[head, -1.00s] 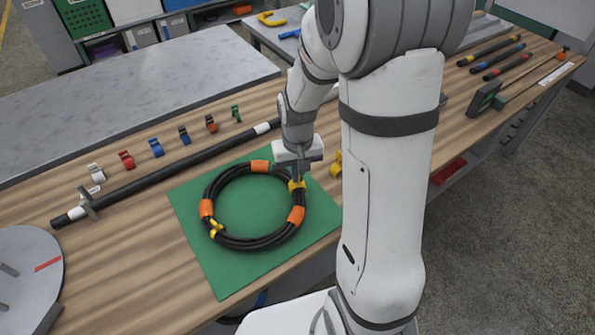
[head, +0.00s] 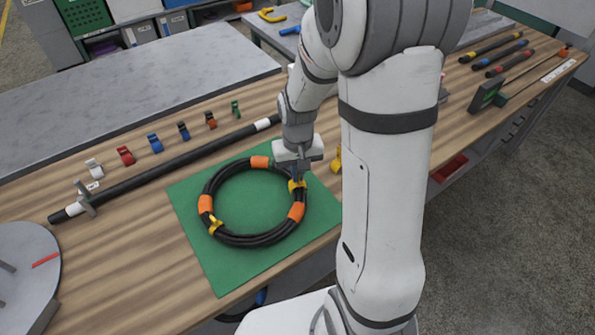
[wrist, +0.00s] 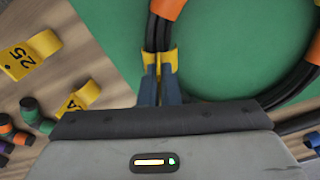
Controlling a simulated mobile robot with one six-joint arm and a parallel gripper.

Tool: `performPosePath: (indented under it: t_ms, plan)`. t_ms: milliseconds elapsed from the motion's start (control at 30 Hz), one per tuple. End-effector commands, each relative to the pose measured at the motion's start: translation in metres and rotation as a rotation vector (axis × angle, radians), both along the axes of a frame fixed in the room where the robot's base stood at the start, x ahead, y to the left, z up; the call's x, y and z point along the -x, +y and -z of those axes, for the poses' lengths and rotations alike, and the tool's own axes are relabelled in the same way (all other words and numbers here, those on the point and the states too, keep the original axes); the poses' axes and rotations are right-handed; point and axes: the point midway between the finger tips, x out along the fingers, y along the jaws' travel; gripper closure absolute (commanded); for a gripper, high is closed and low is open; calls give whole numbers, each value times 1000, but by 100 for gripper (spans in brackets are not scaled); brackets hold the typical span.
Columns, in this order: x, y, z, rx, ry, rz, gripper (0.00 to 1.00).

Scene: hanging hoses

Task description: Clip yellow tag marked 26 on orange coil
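The orange coil is a black hose ring with several orange bands (head: 259,162) lying on a green mat (head: 250,205). It also shows in the wrist view, with an orange band (wrist: 168,8) near the top. My gripper (head: 297,181) is low over the coil's right side. Its blue fingers (wrist: 159,80) are close together on a yellow tag (wrist: 174,61), which sits at the black hose. The tag's number does not show, and my fingers partly hide how far it wraps around the hose. A second yellow tag (head: 216,225) is on the coil's lower left.
A yellow tag marked 25 (wrist: 27,55) and another yellow tag (wrist: 75,101) lie on the wood beside the mat. A long black bar (head: 165,170) and a row of coloured clips (head: 155,143) lie behind the mat. A grey round plate (head: 25,275) is at the left.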

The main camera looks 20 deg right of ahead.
Motion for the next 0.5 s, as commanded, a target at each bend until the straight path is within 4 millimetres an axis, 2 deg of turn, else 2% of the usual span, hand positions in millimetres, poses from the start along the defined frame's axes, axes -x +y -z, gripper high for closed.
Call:
performPosePath:
  t_ms: [500]
  plan:
    - [0,-1,9,0,0,1,100]
